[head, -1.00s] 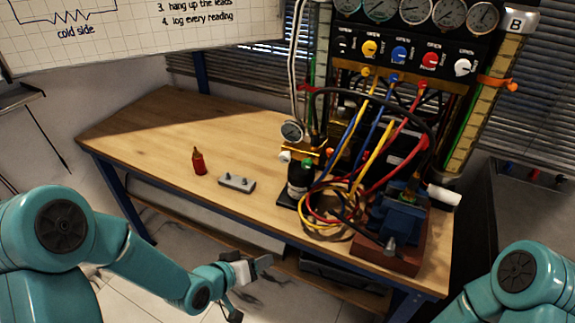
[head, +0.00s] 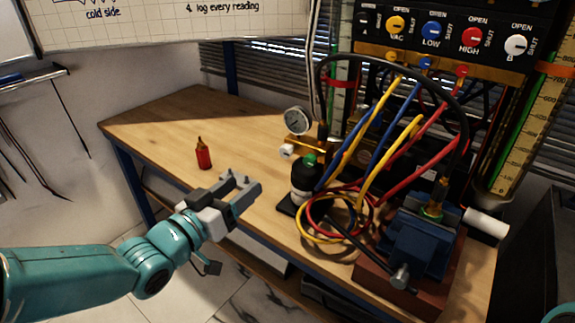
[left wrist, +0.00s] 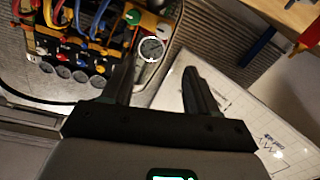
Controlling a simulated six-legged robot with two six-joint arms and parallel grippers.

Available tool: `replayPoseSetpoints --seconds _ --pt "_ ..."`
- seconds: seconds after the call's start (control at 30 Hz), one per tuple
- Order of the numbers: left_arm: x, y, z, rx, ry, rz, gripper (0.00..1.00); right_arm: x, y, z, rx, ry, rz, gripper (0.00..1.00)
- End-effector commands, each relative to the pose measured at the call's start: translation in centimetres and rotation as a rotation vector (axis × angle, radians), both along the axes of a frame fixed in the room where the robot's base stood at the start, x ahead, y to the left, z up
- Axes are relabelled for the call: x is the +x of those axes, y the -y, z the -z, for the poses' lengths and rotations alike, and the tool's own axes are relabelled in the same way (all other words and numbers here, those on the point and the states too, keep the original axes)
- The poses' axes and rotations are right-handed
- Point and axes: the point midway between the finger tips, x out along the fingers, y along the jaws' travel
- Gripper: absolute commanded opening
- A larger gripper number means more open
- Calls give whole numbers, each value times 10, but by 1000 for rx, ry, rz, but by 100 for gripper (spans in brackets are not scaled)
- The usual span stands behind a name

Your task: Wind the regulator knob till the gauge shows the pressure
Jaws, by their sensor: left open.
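The small round gauge (head: 297,121) stands on a brass regulator body (head: 312,147) at the bench's back edge; its reading is too small to tell. A white knob (head: 286,152) sticks out at the body's left side. My left gripper (head: 244,180) is open and empty, above the bench front, left of the knob and apart from it. In the left wrist view, the open fingers (left wrist: 156,72) point toward the gauge (left wrist: 152,49), with nothing between them. My right gripper is out of view.
A red bottle (head: 203,155) stands left of the gripper. A black bottle with a green top (head: 308,170), coiled hoses (head: 325,230) and a blue vise (head: 418,245) crowd the right.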

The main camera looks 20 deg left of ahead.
Motion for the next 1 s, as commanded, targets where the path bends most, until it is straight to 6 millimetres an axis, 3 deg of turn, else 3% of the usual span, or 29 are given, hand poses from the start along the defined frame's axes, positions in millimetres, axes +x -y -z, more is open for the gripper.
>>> replayPoseSetpoints --seconds 0.1,0.27,0.8,1.0 --pt "-4 -4 5 3 16 -8 59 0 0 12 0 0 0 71" --pt "5 -2 6 2 14 -7 59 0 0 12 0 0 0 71" --pt "121 36 5 2 13 -7 59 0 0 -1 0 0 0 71" --pt "148 43 5 3 13 -9 59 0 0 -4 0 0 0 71"
